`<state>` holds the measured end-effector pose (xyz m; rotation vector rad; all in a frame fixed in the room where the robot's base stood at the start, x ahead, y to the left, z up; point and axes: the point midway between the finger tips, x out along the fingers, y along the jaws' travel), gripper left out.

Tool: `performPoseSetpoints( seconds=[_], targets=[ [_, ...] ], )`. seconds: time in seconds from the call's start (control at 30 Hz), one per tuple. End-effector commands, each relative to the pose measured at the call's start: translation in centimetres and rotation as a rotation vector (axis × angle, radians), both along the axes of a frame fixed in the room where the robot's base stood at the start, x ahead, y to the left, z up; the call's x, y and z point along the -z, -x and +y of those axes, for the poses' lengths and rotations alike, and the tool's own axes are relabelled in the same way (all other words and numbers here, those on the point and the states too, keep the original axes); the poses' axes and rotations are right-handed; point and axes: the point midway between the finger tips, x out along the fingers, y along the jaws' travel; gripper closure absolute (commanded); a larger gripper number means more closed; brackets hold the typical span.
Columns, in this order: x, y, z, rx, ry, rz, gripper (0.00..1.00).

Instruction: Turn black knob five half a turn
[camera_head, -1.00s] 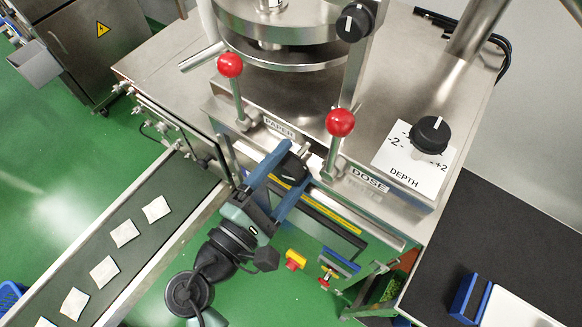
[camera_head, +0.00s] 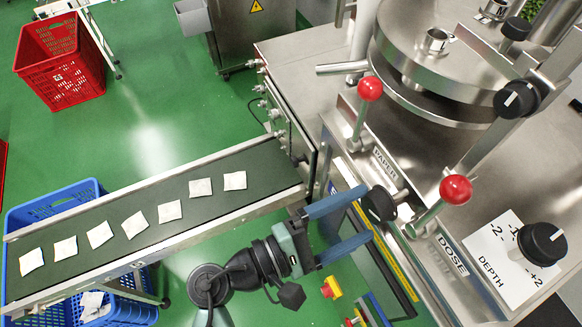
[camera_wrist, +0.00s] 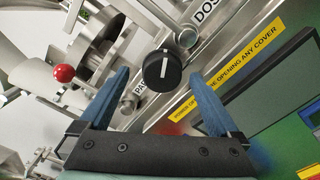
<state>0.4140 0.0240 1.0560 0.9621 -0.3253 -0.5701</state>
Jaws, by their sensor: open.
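A black knob (camera_head: 379,204) sits on the machine's front, below the PAPER and DOSE labels. In the wrist view, the same knob (camera_wrist: 161,70) has a white pointer line, nearly upright in the picture. My gripper (camera_head: 367,215) is open, its two blue fingers pointing at this knob. In the wrist view, the knob lies between the fingertips, with a gap on each side. Other black knobs are the DEPTH knob (camera_head: 541,243), one on the upright bar (camera_head: 516,99) and one near the top (camera_head: 515,28). I see no number five on any.
Two red-balled levers (camera_head: 370,88) (camera_head: 455,189) stand close by the knob at the front. A conveyor (camera_head: 110,205) with several white teabags runs to the left. A blue crate (camera_head: 125,310) is under it. A red crate (camera_head: 60,65) stands on the green floor.

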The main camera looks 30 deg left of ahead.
Motion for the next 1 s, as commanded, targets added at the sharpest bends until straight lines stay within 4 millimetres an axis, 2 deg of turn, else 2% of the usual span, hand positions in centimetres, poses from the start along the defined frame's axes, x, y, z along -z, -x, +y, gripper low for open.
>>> performPoseSetpoints(
  seconds=[1.0],
  targets=[
    [-0.3, 5.7, 4.2, 0.001, 0.002, -0.004, 0.03]
  ],
)
